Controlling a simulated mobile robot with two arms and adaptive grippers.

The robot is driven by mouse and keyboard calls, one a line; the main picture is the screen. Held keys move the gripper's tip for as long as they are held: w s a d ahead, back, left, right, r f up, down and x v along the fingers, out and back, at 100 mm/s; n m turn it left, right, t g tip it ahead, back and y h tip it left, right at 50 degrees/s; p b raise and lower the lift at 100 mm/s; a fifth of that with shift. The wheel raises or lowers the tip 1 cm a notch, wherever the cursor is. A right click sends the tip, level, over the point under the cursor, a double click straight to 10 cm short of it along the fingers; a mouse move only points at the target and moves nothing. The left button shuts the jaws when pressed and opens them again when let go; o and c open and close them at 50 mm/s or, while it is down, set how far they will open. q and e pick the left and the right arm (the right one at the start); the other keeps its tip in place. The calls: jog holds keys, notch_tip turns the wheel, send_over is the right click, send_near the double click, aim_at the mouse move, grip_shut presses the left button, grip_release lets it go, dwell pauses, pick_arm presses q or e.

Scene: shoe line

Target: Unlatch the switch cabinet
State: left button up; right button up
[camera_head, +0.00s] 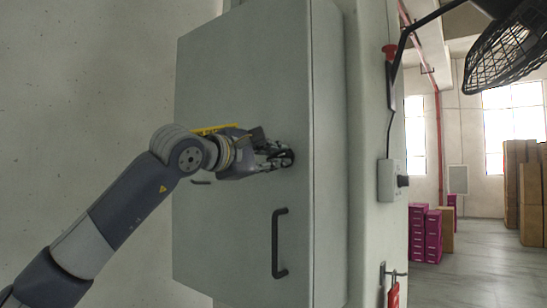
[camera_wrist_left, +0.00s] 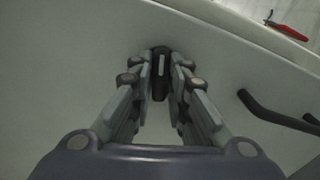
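The grey switch cabinet (camera_head: 225,240) stands against the wall, with its door facing me in the head view. Its small black latch (camera_wrist_left: 160,78) has a pale mark down its middle and sits upright in the wrist view. My left gripper (camera_head: 284,158) is at the latch, near the door's right edge. In the wrist view its two fingers (camera_wrist_left: 160,88) flank the latch closely on both sides and look closed on it. The black door handle (camera_head: 275,243) is below the gripper, and also shows at the right in the wrist view (camera_wrist_left: 275,112). My right gripper is not in view.
Right of the cabinet are a red button (camera_head: 389,51), a grey switch box (camera_head: 391,180) and a red hanging item (camera_head: 393,295). A black fan (camera_head: 507,50) is at upper right. Purple boxes (camera_head: 432,235) and brown cartons (camera_head: 522,190) stand behind. The floor between is clear.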

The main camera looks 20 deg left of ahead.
pick_arm(q)
grip_shut()
jog(key=shift+m+p, duration=0.35)
jog(key=shift+m, duration=1.25)
jog(key=o, duration=0.8)
grip_release()
jog(key=shift+w, duration=0.1)
jog(key=shift+c, duration=0.2)
jog(key=v, duration=1.2)
jog(key=shift+d, duration=0.15)
